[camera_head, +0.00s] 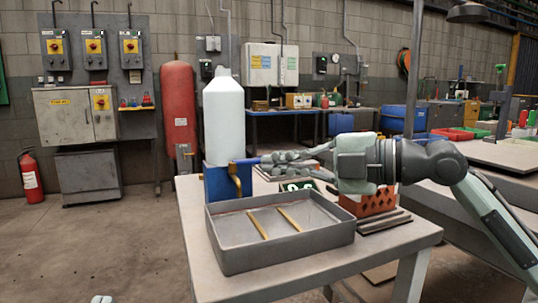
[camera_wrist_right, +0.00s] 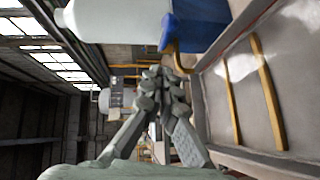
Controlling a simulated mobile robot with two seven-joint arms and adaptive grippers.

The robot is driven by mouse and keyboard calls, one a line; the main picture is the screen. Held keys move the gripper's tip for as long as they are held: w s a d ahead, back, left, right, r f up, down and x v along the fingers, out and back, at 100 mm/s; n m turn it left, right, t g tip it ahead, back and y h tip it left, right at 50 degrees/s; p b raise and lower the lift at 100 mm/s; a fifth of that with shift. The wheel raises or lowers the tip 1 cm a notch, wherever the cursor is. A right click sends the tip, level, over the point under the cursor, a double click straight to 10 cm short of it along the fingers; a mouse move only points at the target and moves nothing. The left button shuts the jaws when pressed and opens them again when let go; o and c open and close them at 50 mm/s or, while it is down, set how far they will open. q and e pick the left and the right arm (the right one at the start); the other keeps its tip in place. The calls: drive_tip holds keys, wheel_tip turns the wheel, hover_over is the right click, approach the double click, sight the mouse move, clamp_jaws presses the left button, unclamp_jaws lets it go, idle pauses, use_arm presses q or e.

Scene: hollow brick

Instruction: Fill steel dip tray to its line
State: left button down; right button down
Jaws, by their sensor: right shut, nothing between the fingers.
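The grey steel dip tray (camera_head: 232,256) stands at the table's front, with two yellow bars (camera_head: 289,219) across its floor. In the right wrist view, the tray (camera_wrist_right: 297,163) has pale shiny patches; I cannot make out a level or a line. Behind it a large white container (camera_head: 223,120) stands on a blue stand (camera_head: 214,187). A brass tap (camera_head: 236,180) with a blue lever (camera_head: 246,161) points down over the tray's back left corner. My right gripper (camera_head: 267,159) is shut and empty, its fingertips close beside the lever; contact is unclear. It also shows in the right wrist view (camera_wrist_right: 161,80).
A red hollow brick (camera_head: 377,204) sits right of the tray, behind dark slats (camera_head: 384,222). A small dark tray with green rings (camera_head: 298,185) lies behind the dip tray. A pale tip, probably my left gripper (camera_head: 102,299), barely shows at the bottom edge.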

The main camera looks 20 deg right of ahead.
sight(258, 159)
use_arm(q)
drive_tip(key=shift+w+d+f+g, duration=0.1)
drive_tip(key=shift+w+f+g, duration=0.1)
drive_tip(key=shift+f+g, duration=0.3)
use_arm(e)
drive_tip(key=shift+w+a+f, duration=0.1)
drive_tip(key=shift+w+f, duration=0.15)
drive_tip(key=shift+w, duration=0.8)
drive_tip(key=shift+w+f, duration=0.2)
drive_tip(key=shift+w, duration=0.85)
drive_tip(key=shift+w, duration=0.1)
drive_tip(key=shift+w, duration=0.35)
drive_tip(key=shift+w+d, duration=0.15)
drive_tip(key=shift+d, duration=0.15)
use_arm(q)
drive_tip(key=shift+s+f, duration=0.1)
drive_tip(key=shift+f, duration=0.15)
use_arm(e)
drive_tip(key=shift+d, duration=0.15)
drive_tip(key=shift+d, duration=0.15)
drive_tip(key=v, duration=1.1)
drive_tip(key=shift+s, duration=0.5)
